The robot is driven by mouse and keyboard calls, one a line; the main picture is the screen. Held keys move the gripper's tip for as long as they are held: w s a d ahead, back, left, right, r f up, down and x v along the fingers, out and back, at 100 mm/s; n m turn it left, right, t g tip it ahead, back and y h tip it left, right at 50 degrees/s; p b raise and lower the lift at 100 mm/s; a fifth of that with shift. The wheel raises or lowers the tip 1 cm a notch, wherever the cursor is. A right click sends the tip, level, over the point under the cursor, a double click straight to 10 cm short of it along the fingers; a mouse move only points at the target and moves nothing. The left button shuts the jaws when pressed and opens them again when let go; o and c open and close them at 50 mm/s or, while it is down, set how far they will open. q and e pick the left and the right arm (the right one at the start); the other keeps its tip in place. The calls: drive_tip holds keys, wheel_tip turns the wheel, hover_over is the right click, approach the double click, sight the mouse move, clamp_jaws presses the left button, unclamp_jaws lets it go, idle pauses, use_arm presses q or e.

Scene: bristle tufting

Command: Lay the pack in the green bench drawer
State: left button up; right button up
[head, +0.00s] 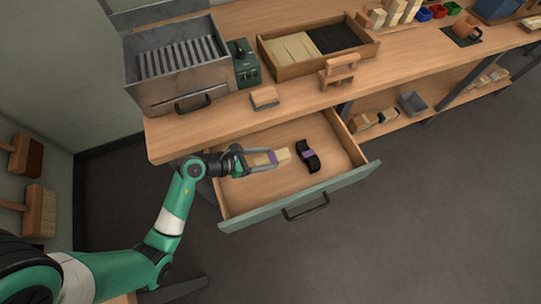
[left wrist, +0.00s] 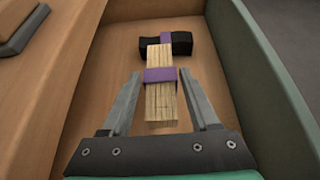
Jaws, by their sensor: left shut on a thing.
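The pack (left wrist: 160,98) is a cream bundle of bristles with a purple band. My left gripper (head: 273,157) is shut on it, its fingers on both sides at the band. The pack's cream end (head: 282,154) sticks out past the fingertips. The pack is inside the open green-fronted bench drawer (head: 340,187), low over its floor; I cannot tell if it touches. A black pack with a purple band (head: 308,158) lies in the drawer just beyond; it also shows in the left wrist view (left wrist: 182,42). My right gripper is not in view.
The bench top (head: 220,126) overhangs the drawer's back. On it stand a grey metal box (head: 180,100), a wooden block (head: 264,96), a tray of cream and black bristles (head: 315,67) and a small wooden stand (head: 340,72).

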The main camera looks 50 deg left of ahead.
sight(270, 162)
use_arm(q)
drive_tip(key=shift+w+f, duration=0.5)
drive_tip(key=shift+f, duration=0.05)
drive_tip(key=f+b, duration=0.4)
drive_tip(key=shift+w, duration=0.35)
drive_tip(key=shift+s+r, duration=0.1)
drive_tip(key=shift+r, duration=0.1)
drive_tip(key=shift+f, duration=0.1)
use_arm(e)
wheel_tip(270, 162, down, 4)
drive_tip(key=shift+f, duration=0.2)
use_arm(q)
drive_tip(key=o, duration=1.4)
drive_tip(key=shift+f, duration=0.1)
drive_tip(key=shift+o, duration=0.2)
